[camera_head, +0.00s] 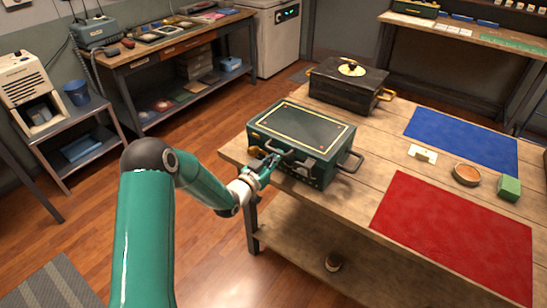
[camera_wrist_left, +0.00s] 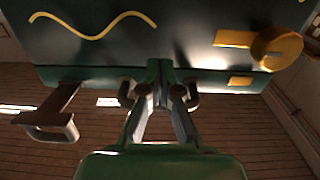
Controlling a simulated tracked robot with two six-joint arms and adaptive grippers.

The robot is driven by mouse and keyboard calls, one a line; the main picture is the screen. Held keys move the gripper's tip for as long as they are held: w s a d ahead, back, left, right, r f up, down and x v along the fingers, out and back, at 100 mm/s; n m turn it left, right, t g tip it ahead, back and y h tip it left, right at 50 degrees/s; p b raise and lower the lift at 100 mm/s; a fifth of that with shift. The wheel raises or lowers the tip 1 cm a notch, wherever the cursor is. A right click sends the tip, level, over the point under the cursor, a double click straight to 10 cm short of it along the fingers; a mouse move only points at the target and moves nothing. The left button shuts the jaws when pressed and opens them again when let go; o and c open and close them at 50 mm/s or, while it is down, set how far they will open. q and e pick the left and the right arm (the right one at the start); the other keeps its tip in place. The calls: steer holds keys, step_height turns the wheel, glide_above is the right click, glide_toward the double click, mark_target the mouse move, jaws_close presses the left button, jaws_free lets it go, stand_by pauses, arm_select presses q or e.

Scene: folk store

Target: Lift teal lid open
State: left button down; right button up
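The teal box (camera_head: 318,172) stands on the near left part of the wooden table. Its teal lid (camera_head: 302,128), dark on top with a gold border, lies flat and shut. My left gripper (camera_head: 268,164) is at the box's front side. In the left wrist view the gripper's fingers (camera_wrist_left: 161,84) are together at the middle of the front handle (camera_wrist_left: 193,97), whose bent ends show on both sides. The fingers hide the handle's middle. The lid's underside or front face fills the upper wrist view, with a yellow knob (camera_wrist_left: 275,48). My right gripper is not in view.
A black box (camera_head: 345,88) with a brass handle stands behind. A blue mat (camera_head: 460,140), a red mat (camera_head: 455,235), a round tin (camera_head: 466,175), a green block (camera_head: 509,188) and a small cream piece (camera_head: 422,153) lie to the right. The space above the lid is clear.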

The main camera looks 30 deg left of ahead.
arm_select(q)
steer(key=shift+r, duration=0.9)
steer(key=shift+r+p, duration=0.55)
steer(key=shift+r, duration=0.7)
steer(key=shift+w+r+p, duration=0.2)
steer(key=shift+r+p, duration=0.15)
steer(key=shift+r, duration=1.05)
